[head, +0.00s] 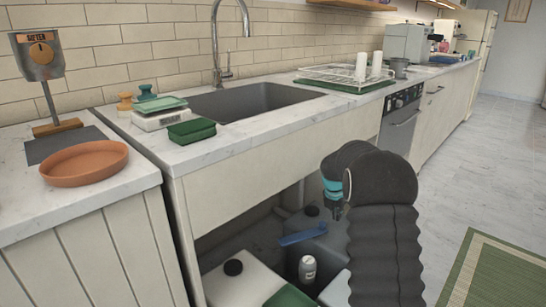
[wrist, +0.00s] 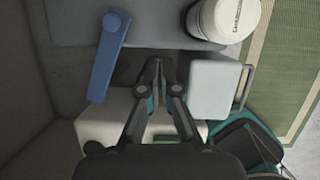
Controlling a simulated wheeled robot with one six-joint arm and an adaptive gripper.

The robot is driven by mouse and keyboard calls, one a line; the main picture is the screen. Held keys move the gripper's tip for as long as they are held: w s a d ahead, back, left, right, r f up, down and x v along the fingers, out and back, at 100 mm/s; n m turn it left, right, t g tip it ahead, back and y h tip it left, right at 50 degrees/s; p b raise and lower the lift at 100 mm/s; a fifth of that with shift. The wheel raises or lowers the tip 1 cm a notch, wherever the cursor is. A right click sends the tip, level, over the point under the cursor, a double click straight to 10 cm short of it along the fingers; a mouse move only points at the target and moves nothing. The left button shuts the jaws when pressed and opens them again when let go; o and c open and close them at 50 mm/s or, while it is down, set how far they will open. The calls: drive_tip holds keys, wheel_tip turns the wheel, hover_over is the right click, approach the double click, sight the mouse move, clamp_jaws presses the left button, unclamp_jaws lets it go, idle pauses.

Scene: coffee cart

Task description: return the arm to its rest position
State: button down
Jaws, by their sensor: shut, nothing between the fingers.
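My arm (head: 380,210) shows in the head view, bent in front of the open space under the sink. My gripper (head: 337,212) points down into that space, partly hidden by the arm. In the wrist view my gripper (wrist: 157,68) is shut, with its fingers together and nothing between them. Below the fingertips is a dark gap between the containers.
Under the sink are a blue bar (head: 302,234), a white bottle (head: 307,269), a white jug (head: 240,280) with a black cap, and a grey container (head: 325,245). The counter edge (head: 270,133) overhangs them. The floor (head: 470,150) at right is open beside a green rug (head: 500,272).

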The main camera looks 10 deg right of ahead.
drive_tip(key=s+a+m+g+y, duration=0.15)
drive_tip(key=s+a+m, duration=0.25)
drive_tip(key=s+m, duration=0.9)
drive_tip(key=s+a+r+m+t, duration=0.1)
drive_tip(key=s+a+r+m, duration=0.3)
drive_tip(key=s, duration=0.6)
drive_tip(key=s+a+r+m+t, duration=0.2)
drive_tip(key=s+a+r+m, duration=0.2)
drive_tip(key=s+r, duration=0.3)
drive_tip(key=s+a+r+m+t+y, duration=0.1)
drive_tip(key=s+a+r+m, duration=0.4)
drive_tip(key=s, duration=0.8)
drive_tip(key=shift+s+r, duration=0.25)
drive_tip(key=shift+r, duration=0.15)
